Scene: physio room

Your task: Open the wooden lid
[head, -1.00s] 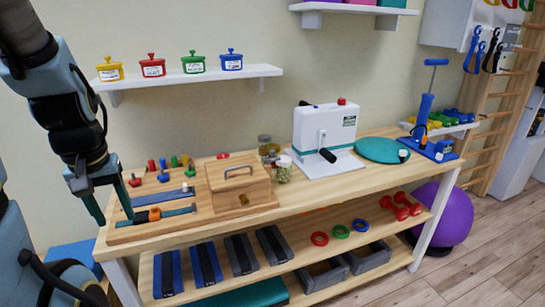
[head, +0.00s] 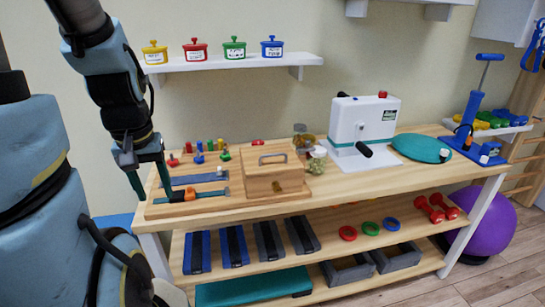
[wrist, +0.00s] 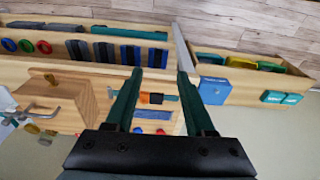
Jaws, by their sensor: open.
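The wooden box (head: 270,185) stands on the bench with its lid (head: 258,168) shut.
A wall shelf (head: 230,63) with small pots hangs above the bench.

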